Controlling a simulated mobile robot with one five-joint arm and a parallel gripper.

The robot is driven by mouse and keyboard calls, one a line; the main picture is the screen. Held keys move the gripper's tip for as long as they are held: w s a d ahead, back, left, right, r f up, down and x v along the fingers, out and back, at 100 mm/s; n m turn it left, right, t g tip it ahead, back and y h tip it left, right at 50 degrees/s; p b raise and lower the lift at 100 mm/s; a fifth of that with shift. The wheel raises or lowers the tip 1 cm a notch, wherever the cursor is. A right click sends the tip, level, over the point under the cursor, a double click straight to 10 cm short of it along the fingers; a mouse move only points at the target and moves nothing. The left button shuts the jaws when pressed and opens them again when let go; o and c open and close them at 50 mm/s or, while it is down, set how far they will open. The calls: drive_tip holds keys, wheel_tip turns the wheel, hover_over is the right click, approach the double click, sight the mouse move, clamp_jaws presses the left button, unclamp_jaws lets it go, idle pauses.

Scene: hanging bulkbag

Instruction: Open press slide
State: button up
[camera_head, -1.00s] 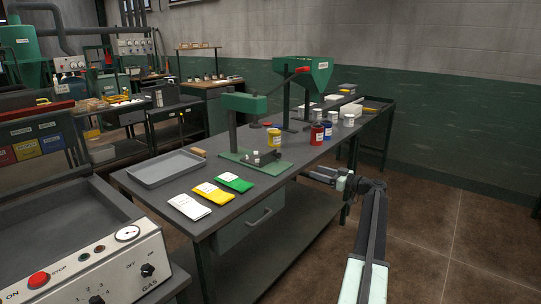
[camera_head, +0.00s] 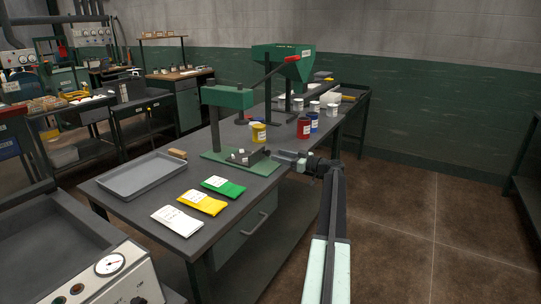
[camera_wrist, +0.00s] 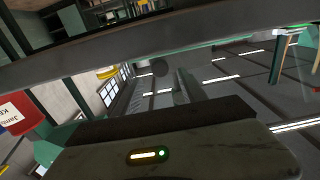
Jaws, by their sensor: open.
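The green press (camera_head: 229,98) stands on the workbench, with a green base plate (camera_head: 222,157), a dark post and a long lever with a red grip. A small dark slide block (camera_head: 247,157) with pale pieces on it sits on the base plate, under the press head. My gripper (camera_head: 279,157) is open at the right edge of the base plate, just right of the slide block. In the head view I cannot tell whether it touches the block. In the wrist view I cannot make out the slide clearly.
A yellow can (camera_head: 259,133), a red can (camera_head: 304,128) and a blue can (camera_head: 314,122) stand behind my gripper. A grey tray (camera_head: 142,176) and green, yellow and white packets lie at the front left. A green hopper (camera_head: 284,62) stands farther back. Floor to the right is clear.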

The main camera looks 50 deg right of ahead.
sight(269, 153)
drive_tip(key=x, duration=0.4)
drive_tip(key=shift+w, duration=0.1)
clamp_jaws()
idle(1.2)
